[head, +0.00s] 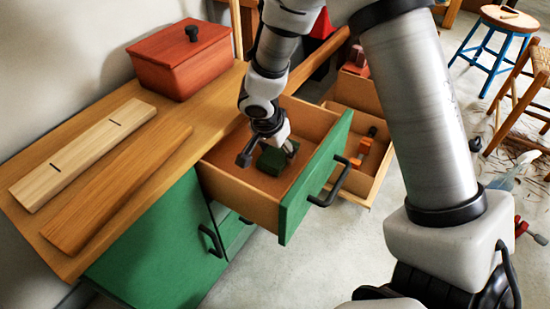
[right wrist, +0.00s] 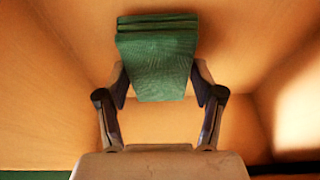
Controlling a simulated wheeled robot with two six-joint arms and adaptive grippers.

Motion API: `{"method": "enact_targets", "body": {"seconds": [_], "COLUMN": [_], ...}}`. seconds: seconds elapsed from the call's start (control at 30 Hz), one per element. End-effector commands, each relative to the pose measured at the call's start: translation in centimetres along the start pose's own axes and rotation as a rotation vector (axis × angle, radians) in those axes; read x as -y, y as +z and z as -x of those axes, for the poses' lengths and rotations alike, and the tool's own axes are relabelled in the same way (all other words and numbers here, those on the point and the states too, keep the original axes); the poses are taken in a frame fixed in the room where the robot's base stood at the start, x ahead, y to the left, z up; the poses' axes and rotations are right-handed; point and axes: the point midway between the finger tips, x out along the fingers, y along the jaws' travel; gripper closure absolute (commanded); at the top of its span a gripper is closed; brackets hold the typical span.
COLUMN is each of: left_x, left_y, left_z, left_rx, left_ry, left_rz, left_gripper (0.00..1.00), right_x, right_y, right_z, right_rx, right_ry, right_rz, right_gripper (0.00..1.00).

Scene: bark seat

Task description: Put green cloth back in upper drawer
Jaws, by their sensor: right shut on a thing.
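The green cloth (head: 271,161) is a small folded stack inside the open upper drawer (head: 314,183), which has a green front and a black handle. My right gripper (head: 268,156) reaches down into this drawer and is shut on the cloth. In the right wrist view the cloth (right wrist: 158,55) sits between the two fingers, with the drawer's wooden floor and walls around it. Whether the cloth touches the drawer floor is hard to tell. My left gripper is not in view.
A red lidded box (head: 180,60) and two wooden boards (head: 82,153) lie on the wooden bench top. Another open drawer (head: 378,160) with red and orange items stands behind the green front. A blue-legged stool (head: 497,42) is at the far right.

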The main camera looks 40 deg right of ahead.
Motion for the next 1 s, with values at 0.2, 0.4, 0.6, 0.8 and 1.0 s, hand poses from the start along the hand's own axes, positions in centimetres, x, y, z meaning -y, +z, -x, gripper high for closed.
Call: {"method": "enact_targets", "body": {"seconds": [0.2,0.4,0.6,0.8,1.0], "left_x": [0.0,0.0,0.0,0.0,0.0], "left_y": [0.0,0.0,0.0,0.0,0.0], "left_z": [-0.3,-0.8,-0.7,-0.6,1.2], "left_rx": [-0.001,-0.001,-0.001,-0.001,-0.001], "left_ry": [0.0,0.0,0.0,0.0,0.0], "left_rz": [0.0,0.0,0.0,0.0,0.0], "left_gripper": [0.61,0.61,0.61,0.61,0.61], "right_x": [0.0,0.0,0.0,0.0,0.1], "right_y": [0.2,0.3,0.2,0.2,-0.1], "right_z": [-0.5,-0.9,-0.8,-0.7,1.7], "right_rx": [0.0,0.0,0.0,0.0,-0.003], "right_ry": [-0.001,-0.001,-0.001,-0.001,-0.003], "right_rz": [0.0,0.0,0.0,0.0,0.0], "right_gripper": [0.61,0.61,0.08,0.08,0.08]}}
